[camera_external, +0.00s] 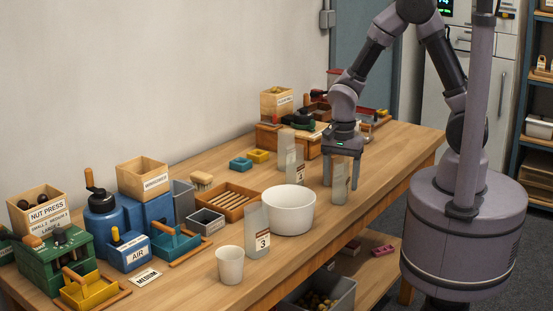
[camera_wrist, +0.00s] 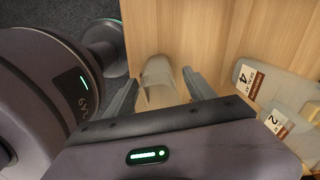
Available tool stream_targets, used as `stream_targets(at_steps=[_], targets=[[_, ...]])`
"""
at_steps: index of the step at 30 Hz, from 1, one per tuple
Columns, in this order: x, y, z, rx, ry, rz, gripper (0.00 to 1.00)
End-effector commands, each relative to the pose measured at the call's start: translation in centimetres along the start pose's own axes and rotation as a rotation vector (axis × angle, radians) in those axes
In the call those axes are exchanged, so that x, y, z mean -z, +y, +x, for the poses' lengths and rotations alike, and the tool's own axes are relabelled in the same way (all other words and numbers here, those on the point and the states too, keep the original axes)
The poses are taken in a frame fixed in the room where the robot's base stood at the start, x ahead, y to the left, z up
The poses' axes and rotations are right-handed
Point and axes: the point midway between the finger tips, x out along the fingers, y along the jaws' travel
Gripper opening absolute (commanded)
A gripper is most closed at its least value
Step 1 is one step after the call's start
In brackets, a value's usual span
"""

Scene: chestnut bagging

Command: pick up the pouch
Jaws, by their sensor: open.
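A grey, translucent pouch (camera_external: 340,187) stands upright on the wooden table, right of the white bowl. My gripper (camera_external: 342,182) points down over it with its fingers open, one on each side in the picture. In the wrist view the pouch (camera_wrist: 157,84) shows between the two finger tips of my gripper (camera_wrist: 160,80), with a gap to the right finger. Whether the left finger touches it I cannot tell. No label shows on this pouch.
Pouches labelled 4 (camera_wrist: 275,82) and 2 (camera_wrist: 296,122) stand nearby; a pouch labelled 3 (camera_external: 256,222) stands beside the white bowl (camera_external: 289,212) and a cup (camera_external: 230,266). Wooden trays and tools (camera_external: 290,138) lie behind. The table's front edge is close.

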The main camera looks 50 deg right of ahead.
Motion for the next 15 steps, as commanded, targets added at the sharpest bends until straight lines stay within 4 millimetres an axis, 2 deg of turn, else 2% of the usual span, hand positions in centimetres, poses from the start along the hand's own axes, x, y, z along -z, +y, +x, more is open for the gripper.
stream_targets(at_steps=[2,8,15], targets=[[0.00,0.01,0.75,0.000,0.000,0.000,0.64],[0.00,-0.03,0.60,0.001,0.000,0.000,0.64],[0.00,-0.03,0.58,0.001,0.000,0.000,0.17]])
